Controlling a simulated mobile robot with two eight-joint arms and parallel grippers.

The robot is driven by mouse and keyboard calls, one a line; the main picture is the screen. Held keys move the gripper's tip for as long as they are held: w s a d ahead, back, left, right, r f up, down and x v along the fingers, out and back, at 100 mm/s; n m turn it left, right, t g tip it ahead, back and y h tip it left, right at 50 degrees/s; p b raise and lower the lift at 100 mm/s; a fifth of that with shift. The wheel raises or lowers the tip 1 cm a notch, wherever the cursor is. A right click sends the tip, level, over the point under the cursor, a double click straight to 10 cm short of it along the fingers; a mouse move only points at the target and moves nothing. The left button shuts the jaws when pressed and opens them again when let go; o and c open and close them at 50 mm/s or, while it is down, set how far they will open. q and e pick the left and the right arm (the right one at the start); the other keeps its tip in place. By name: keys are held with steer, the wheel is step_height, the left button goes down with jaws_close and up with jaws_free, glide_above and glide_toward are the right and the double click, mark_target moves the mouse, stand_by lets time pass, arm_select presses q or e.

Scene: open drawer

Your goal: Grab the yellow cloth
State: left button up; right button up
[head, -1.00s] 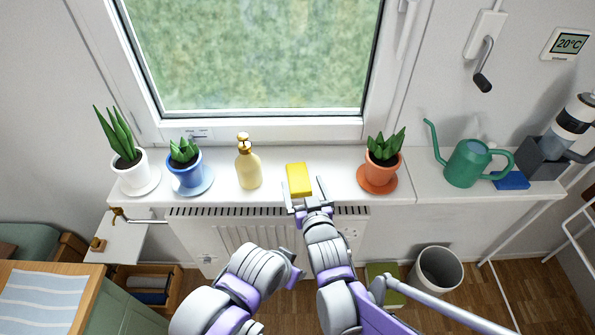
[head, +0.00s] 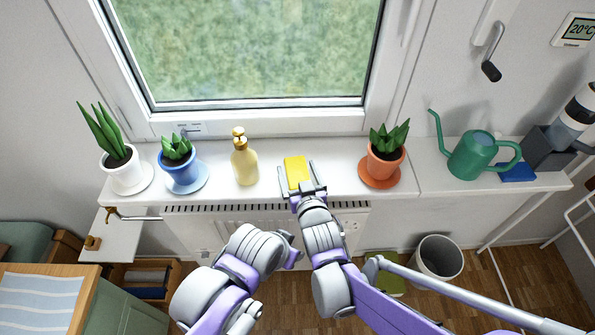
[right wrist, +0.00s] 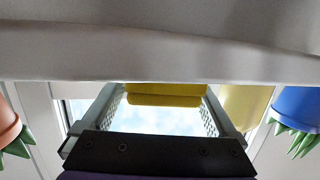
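The yellow cloth (head: 297,171) is a small folded block on the white windowsill, right of the soap bottle. My right gripper (head: 299,178) is open at the cloth, with one finger on its left and one on its right. In the right wrist view, which is upside down, the cloth (right wrist: 165,94) shows between the two open fingers (right wrist: 165,108); whether they touch it I cannot tell. My left arm is bent low in front of the radiator, and its gripper fingers do not show.
A soap bottle (head: 244,164) stands left of the cloth, with blue (head: 181,174) and white (head: 124,175) plant pots beyond. An orange pot (head: 384,165) and green watering can (head: 470,157) stand to the right. The sill (head: 338,178) is bare between cloth and orange pot.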

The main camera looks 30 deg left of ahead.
steer(key=c, duration=1.1)
